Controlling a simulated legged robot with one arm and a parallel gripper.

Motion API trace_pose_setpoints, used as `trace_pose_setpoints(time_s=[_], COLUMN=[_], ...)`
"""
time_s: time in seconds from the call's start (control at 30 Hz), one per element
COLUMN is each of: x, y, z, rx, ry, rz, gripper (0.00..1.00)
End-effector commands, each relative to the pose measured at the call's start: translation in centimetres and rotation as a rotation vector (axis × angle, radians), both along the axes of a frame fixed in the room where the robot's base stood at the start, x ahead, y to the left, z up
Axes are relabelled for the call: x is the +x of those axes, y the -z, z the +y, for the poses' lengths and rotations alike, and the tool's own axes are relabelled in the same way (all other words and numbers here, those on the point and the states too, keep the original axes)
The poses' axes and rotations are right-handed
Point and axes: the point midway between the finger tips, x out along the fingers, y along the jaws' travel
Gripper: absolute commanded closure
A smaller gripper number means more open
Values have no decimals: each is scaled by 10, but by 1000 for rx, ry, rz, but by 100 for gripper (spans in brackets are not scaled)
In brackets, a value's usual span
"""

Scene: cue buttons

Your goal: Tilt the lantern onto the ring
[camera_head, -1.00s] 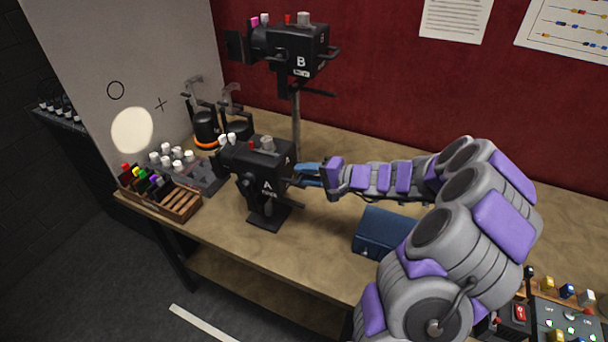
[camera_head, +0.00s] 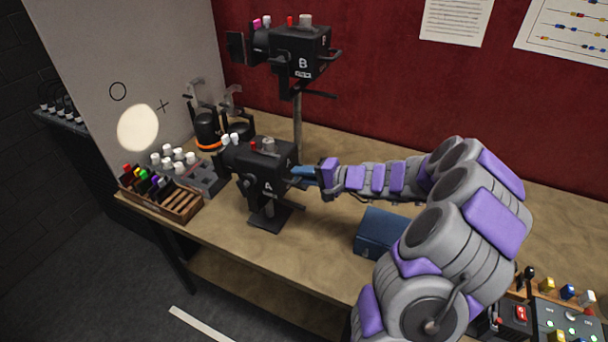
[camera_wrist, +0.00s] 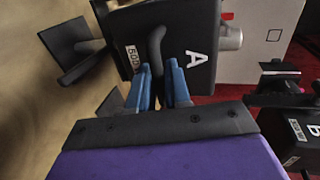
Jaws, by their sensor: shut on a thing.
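The black lantern marked A (camera_head: 258,172) stands on a short stand on the bench; it also fills the upper middle of the wrist view (camera_wrist: 185,40). My gripper (camera_head: 300,177) is behind it, its blue fingers shut on the lantern's dark rear handle (camera_wrist: 156,45). The round pale light spot (camera_head: 138,128) lies on the grey panel (camera_head: 165,50). The thin black ring (camera_head: 118,91) is drawn above and a little left of the spot. The spot is apart from the ring. A small cross (camera_head: 163,105) is drawn to the right.
Lantern B (camera_head: 300,50) stands on a taller pole behind. A blue box (camera_head: 382,232) lies on the bench below my forearm. A wooden tray (camera_head: 180,203), white-knobbed block (camera_head: 205,178) and black-and-orange item (camera_head: 207,130) are at left. A control panel (camera_head: 565,320) is at lower right.

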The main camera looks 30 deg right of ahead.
Motion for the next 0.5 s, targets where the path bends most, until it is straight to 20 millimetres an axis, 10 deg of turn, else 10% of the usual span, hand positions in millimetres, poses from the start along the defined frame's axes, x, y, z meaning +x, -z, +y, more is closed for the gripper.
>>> trace_pose_setpoints(time_s=[0.5], x=[1], y=[10], z=[0], rx=[28], ry=[-3], rz=[-34], gripper=[100])
